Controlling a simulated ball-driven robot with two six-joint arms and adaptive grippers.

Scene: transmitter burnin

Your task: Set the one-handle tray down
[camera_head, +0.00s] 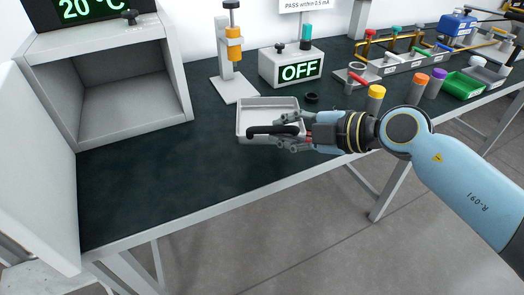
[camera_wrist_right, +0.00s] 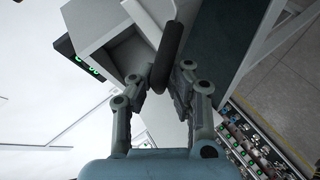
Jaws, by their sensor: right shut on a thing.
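The one-handle tray (camera_head: 262,109) is a shallow light-grey tray with one black bar handle (camera_head: 273,130) on its near side. In the head view it is over the front middle of the dark bench top; I cannot tell whether it touches the bench. My right gripper (camera_head: 298,132) is shut on the handle's right end. In the right wrist view the black handle (camera_wrist_right: 168,55) runs between the fingers of my right gripper (camera_wrist_right: 168,88). The tray's inside looks empty in the head view. My left gripper is not in view.
An open grey chamber (camera_head: 135,92) stands on the bench at left, its door (camera_head: 35,165) swung toward me. Behind the tray are a stand with an orange part (camera_head: 233,50) and a box reading OFF (camera_head: 290,68). Colour-capped cylinders (camera_head: 420,85) stand at right. Bench left of the tray is clear.

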